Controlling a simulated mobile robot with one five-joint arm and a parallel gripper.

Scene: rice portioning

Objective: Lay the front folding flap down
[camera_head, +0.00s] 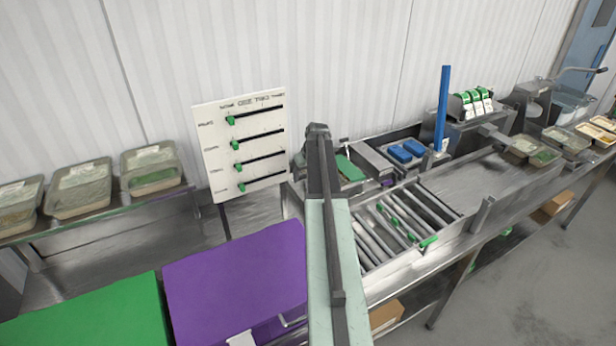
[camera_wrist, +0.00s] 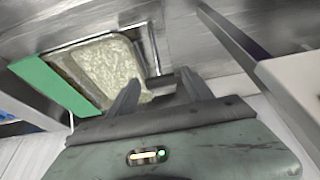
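A flat green panel (camera_wrist: 50,85), which may be the folding flap, lies along the left side of a tray of pale rice (camera_wrist: 110,68) in the wrist view. I cannot tell for sure which part is the front flap. A green surface (camera_head: 348,168) also shows just right of my arm in the head view. The fingertips are close to the tray's near right corner; contact cannot be told. In the head view my arm hides the gripper.
A roller section (camera_head: 400,222) with green pieces lies right of my arm. A slider board (camera_head: 243,143) stands behind left. A purple block (camera_head: 235,275) and a green block (camera_head: 90,315) lie in front. Lidded tubs (camera_head: 80,188) line the left shelf. A blue post (camera_head: 442,108) rises at right.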

